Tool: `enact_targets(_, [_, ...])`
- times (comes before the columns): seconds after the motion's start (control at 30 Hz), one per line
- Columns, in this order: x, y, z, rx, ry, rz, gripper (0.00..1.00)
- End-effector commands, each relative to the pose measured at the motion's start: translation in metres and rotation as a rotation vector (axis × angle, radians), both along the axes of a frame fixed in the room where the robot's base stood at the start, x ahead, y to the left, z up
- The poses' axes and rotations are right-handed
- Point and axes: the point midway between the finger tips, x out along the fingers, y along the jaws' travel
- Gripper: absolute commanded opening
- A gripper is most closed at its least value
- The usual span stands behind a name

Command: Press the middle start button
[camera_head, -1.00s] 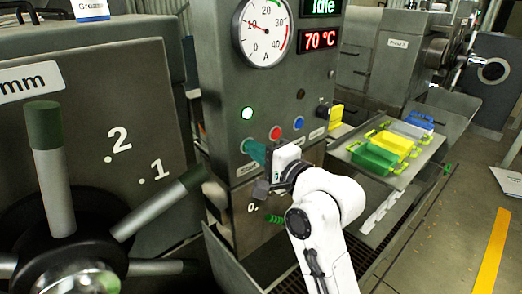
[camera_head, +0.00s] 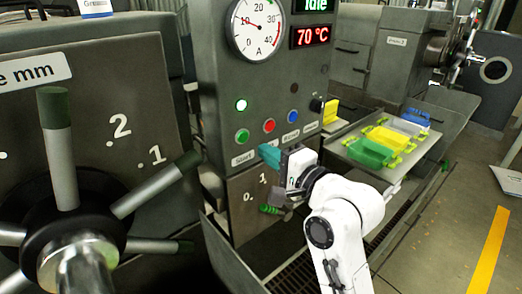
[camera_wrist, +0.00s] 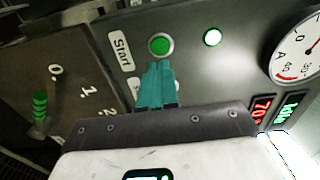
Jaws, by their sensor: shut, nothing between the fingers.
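The green start button (camera_head: 242,135) sits on the grey control panel of the middle machine, above a "Start" label (camera_head: 243,157). It also shows in the wrist view (camera_wrist: 160,45), unobstructed, just above my fingertips, beside its label. My gripper (camera_head: 268,153) has teal fingers that are shut and empty. In the head view the fingertips are right of and lower than the green button, below the red button (camera_head: 269,125). The fingers point toward the panel; whether they touch it I cannot tell. The screen above reads "Idle" (camera_head: 316,5).
A lit green lamp (camera_head: 241,104) is above the button. A blue button (camera_head: 293,117) and black knob (camera_head: 317,104) are to the right. A handwheel with spokes (camera_head: 75,195) fills the left. A tray with coloured containers (camera_head: 371,153) stands right.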

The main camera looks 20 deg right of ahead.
Motion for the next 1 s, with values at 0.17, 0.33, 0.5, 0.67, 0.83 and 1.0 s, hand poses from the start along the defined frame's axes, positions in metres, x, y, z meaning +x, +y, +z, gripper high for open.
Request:
enact_targets(0.17, [-0.026,-0.009,-0.002,0.001,-0.002,-0.001,0.0])
enact_targets(0.33, [-0.051,-0.017,-0.002,0.0,-0.001,-0.003,0.0])
enact_targets(0.5, [-0.064,-0.021,-0.001,0.0,0.0,-0.001,0.0])
enact_targets(0.67, [-0.068,-0.022,0.0,0.0,0.0,-0.001,0.0])
enact_targets(0.83, [-0.067,-0.022,0.0,0.0,0.0,-0.001,0.0])
enact_targets(1.0, [-0.067,-0.022,0.0,0.0,0.0,-0.001,0.0])
